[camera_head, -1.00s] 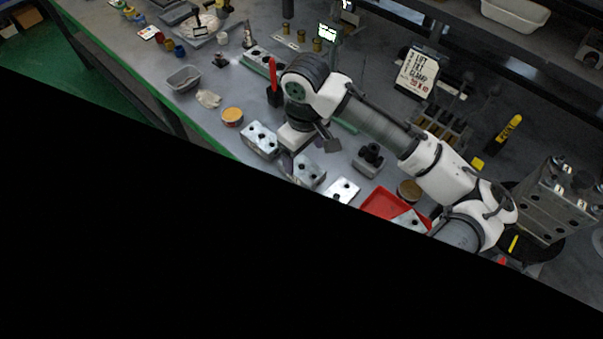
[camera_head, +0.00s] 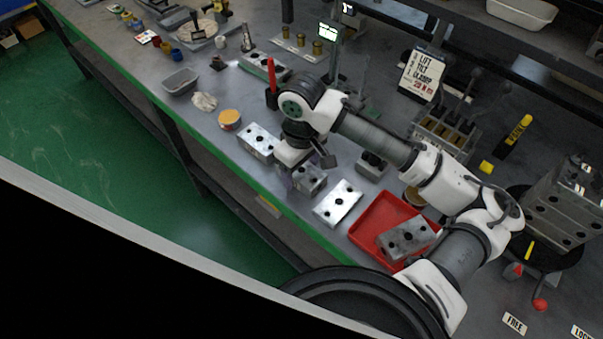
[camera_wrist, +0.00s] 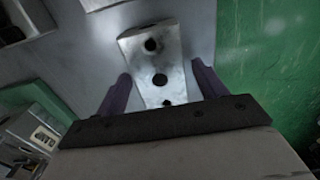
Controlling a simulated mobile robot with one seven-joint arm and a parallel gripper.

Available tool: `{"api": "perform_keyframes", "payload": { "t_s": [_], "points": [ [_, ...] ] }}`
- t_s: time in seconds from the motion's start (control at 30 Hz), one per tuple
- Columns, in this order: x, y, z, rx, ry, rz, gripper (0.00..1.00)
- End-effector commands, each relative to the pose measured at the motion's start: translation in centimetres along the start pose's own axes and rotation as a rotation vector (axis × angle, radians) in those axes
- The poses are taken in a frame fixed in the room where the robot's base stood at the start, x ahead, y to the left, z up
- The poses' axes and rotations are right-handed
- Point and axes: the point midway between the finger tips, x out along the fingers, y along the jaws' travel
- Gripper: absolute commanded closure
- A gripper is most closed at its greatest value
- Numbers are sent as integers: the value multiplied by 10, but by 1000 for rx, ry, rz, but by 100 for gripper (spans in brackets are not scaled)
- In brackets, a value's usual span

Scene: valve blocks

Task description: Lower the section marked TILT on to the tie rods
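Several drilled metal blocks lie along the bench: one at the left (camera_head: 258,142), one beside my gripper (camera_head: 310,180), one further right (camera_head: 338,202), and one in the red tray (camera_head: 366,243). I cannot read a TILT mark on any of them. My gripper (camera_head: 294,170) points down at the second block, partly hiding it. In the wrist view, a block with three holes (camera_wrist: 169,72) lies beyond and between the two purple fingers of my gripper (camera_wrist: 161,78). The fingers stand apart with small gaps beside the block. The tie rods cannot be made out clearly.
A large metal block assembly (camera_head: 562,212) stands on a black round base at the right. A sign (camera_head: 421,75) reads LIFT TILT CLAMP 20 N m. A dark fitting (camera_head: 372,163), an orange-lidded tin (camera_head: 230,119) and a red-handled tool (camera_head: 271,75) stand near my arm. The green bench edge is close.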

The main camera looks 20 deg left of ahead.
Motion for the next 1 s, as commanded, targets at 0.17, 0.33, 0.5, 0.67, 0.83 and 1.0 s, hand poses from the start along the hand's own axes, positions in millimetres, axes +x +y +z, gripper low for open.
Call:
{"api": "perform_keyframes", "payload": {
  "t_s": [0.17, 0.33, 0.5, 0.67, 0.83, 1.0],
  "points": [
    [0, 0, 0, 0, 0, 0, 53],
    [0, 0, 0, 0, 0, 0, 76],
    [0, 0, 0, 0, 1, 1, 85],
    [-1, 0, 0, 0, 1, 1, 85],
    [-8, 2, -2, 0, 1, 1, 85],
    [-26, 5, -7, -1, 0, 1, 85]
  ]
}}
